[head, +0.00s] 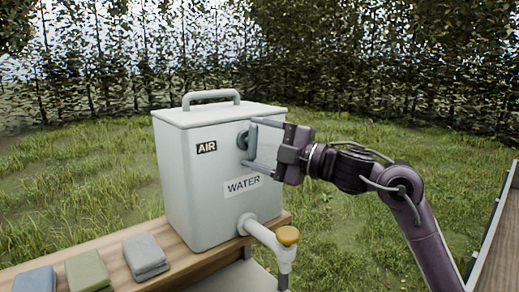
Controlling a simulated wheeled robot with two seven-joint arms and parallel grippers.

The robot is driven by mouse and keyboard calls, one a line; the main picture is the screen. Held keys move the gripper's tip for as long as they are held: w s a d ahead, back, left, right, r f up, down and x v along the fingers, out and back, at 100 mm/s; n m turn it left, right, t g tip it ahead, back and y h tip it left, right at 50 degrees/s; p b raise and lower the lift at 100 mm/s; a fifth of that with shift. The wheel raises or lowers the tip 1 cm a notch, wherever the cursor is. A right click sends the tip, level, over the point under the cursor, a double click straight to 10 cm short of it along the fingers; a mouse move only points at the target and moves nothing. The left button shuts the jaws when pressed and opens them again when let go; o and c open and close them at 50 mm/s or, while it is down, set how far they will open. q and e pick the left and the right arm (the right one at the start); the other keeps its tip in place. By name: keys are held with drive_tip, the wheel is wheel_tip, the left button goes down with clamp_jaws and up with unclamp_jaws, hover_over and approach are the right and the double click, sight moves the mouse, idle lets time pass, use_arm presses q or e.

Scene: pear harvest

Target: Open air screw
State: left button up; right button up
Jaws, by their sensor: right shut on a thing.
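A pale water tank (185,180) with a lidded top and handle stands on a wooden bench. It bears an "AIR" label (206,147) and a "WATER" label (242,185). My left gripper is not in view.
Folded grey, green and blue-grey cloths (145,254) lie on the wooden bench (195,268). Grass and hedges lie behind; a board edge stands at far right.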

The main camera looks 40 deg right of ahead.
drive_tip(key=shift+d+r+n, duration=0.1)
drive_tip(key=shift+r+n, duration=0.1)
drive_tip(key=shift+n, duration=0.4)
drive_tip(key=o, duration=0.6)
drive_tip(key=shift+c, duration=0.2)
drive_tip(key=o, duration=0.4)
drive_tip(key=shift+w+f, duration=0.1)
drive_tip(key=shift+w, duration=0.05)
drive_tip(key=b+v, duration=0.4)
drive_tip(key=v, duration=0.4)
drive_tip(key=shift+w, duration=0.1)
